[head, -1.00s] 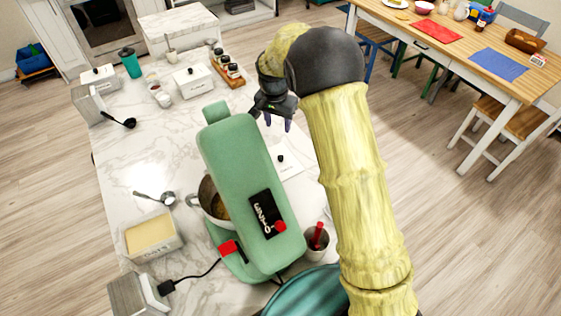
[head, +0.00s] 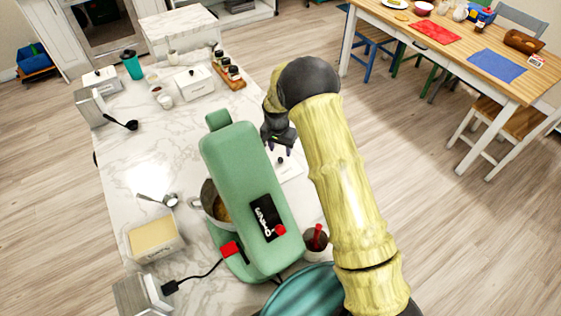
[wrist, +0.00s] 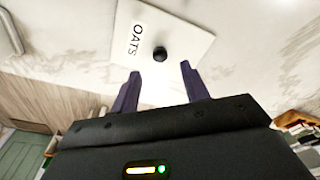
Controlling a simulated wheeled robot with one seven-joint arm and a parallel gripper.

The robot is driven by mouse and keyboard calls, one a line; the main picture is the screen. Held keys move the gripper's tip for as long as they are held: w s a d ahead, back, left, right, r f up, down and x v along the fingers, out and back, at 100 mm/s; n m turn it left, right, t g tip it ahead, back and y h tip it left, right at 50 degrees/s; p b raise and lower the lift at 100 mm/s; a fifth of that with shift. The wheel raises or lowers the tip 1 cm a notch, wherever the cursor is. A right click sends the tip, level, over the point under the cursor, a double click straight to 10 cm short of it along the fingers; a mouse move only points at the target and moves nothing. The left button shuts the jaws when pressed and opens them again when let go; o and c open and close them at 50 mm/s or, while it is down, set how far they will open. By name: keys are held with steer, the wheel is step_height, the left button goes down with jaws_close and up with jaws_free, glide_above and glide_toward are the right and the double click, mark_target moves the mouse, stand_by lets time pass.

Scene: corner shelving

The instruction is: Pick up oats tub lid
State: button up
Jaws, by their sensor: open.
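The oats tub lid is a flat white square with a round black knob. It lies on the marble counter behind the green mixer in the head view (head: 291,170), partly hidden by the mixer and my arm. In the wrist view the lid (wrist: 180,42) shows the word OATS, with its knob (wrist: 160,54) ahead of my fingertips. My gripper (head: 279,148) is open and empty, above the counter near the lid. In the wrist view its two dark fingers (wrist: 160,75) point toward the lid, apart from the knob. The open oats tub (head: 155,240) stands at the front left.
The green mixer (head: 245,180) with its bowl stands close left of my gripper. A cup with a red-handled tool (head: 318,240) is at the right. The counter's middle left is mostly clear.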

mark_target(281, 159)
steer(key=shift+f, duration=0.25)
steer(key=shift+w+f+p, duration=0.2)
steer(key=shift+f+p, duration=0.8)
steer(key=shift+f, duration=1.5)
jaws_close()
